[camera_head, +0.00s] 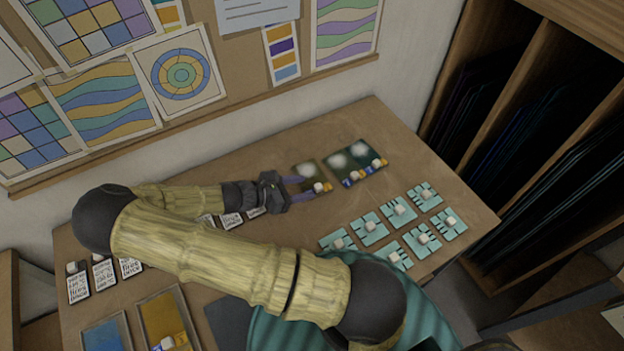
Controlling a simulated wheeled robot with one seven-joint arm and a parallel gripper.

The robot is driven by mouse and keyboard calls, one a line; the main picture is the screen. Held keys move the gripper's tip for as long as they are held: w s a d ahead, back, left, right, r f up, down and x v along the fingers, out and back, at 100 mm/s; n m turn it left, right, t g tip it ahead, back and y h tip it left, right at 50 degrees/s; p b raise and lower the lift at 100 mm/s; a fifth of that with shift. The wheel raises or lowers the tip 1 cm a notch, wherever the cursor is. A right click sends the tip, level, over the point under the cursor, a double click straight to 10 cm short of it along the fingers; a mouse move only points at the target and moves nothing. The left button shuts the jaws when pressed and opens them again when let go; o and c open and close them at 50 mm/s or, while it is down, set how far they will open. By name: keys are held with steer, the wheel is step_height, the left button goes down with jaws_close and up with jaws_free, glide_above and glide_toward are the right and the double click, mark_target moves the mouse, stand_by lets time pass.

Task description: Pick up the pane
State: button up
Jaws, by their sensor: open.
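Several small square panes lie on the wooden table, and I cannot tell which one the task means. A dark olive pane (306,167) with a pale round patch has a white knob (319,187) at its near edge. My gripper (308,187) is open, its two purple fingers pointing right, close to that knob. I cannot tell whether they touch it. Two dark green panes (354,155) with pale patches and white knobs lie just right of it. Several teal striped panes (399,209) with white knobs lie in rows at the right of the table.
White cards with writing (103,272) lie at the left, and others are partly hidden behind my arm. A blue tray (103,336) and a yellow tray (160,312) are at the front left. A rack of dark sheets (504,140) stands at the right. The back table edge is clear.

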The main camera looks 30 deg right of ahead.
mark_target(317, 187)
steer(key=b+x, duration=0.2)
steer(key=x, duration=0.3)
steer(key=shift+s+b, duration=0.15)
steer(key=shift+b, duration=0.2)
jaws_close()
